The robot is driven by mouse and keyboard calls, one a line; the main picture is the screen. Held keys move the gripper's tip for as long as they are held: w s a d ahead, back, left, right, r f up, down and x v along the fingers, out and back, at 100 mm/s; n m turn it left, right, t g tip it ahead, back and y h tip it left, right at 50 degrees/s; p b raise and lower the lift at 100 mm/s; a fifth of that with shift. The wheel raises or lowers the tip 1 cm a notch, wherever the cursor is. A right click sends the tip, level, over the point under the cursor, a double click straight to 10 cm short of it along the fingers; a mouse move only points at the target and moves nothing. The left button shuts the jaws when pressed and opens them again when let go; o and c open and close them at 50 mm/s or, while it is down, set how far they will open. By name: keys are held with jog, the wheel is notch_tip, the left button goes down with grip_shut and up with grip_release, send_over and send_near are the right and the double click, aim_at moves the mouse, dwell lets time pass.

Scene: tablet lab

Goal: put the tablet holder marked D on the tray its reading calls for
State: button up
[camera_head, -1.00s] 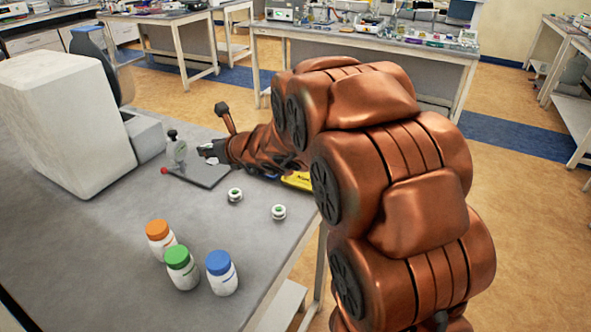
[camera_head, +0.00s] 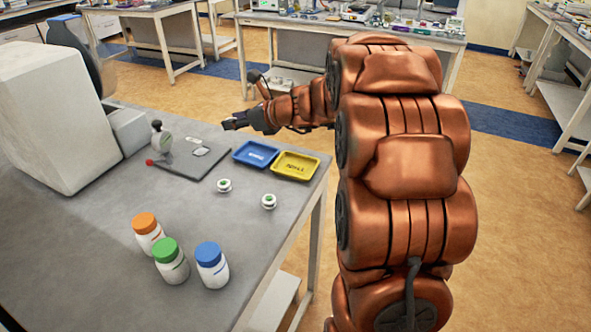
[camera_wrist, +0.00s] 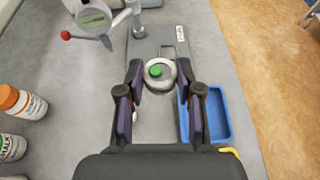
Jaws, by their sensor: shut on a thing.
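My gripper (camera_wrist: 160,78) is shut on a round white tablet holder (camera_wrist: 158,84) with a green centre, in the wrist view. No letter on it can be read. In the head view my gripper (camera_head: 236,122) is raised above the far part of the bench, and the held holder cannot be made out. Two more white holders with green, (camera_head: 224,185) and (camera_head: 268,201), stand on the bench; their marks are unreadable. A blue tray (camera_head: 240,158) and a yellow tray (camera_head: 296,176) lie side by side at the bench's right edge. Both seem empty.
A tester with a dial (camera_wrist: 95,17), red knob (camera_head: 149,162) and grey base plate (camera_head: 184,168) stands left of the trays; its reading is illegible. Orange-, green- and blue-capped bottles (camera_head: 170,262) stand in front. A big white machine (camera_head: 45,110) fills the left.

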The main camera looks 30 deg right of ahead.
jog(key=s+d+f+n+y+b, duration=0.1)
jog(key=s+d+f, duration=0.2)
jog(key=s+d, duration=0.4)
jog(key=s+d+f+g+b, duration=0.1)
jog(key=s+d+f, duration=0.2)
jog(key=s+d, duration=0.4)
jog(key=s+d+f+n+y+b, duration=0.1)
jog(key=s+d+f, duration=0.3)
jog(key=s+d, duration=0.3)
jog(key=p, duration=0.3)
send_over(299, 169)
jog(key=shift+s+d+f, duration=0.25)
jog(key=shift+s+f, duration=0.05)
jog(key=shift+f, duration=0.2)
jog(key=shift+w+a+f+p, duration=0.1)
jog(key=shift+w+f+p, duration=0.05)
jog(key=shift+f, duration=0.3)
jog(key=shift+w+a+f+p, duration=0.1)
jog(key=shift+w+f+p, duration=0.05)
jog(key=shift+f, duration=1.2)
jog(key=shift+f, duration=0.15)
jog(key=o, duration=1)
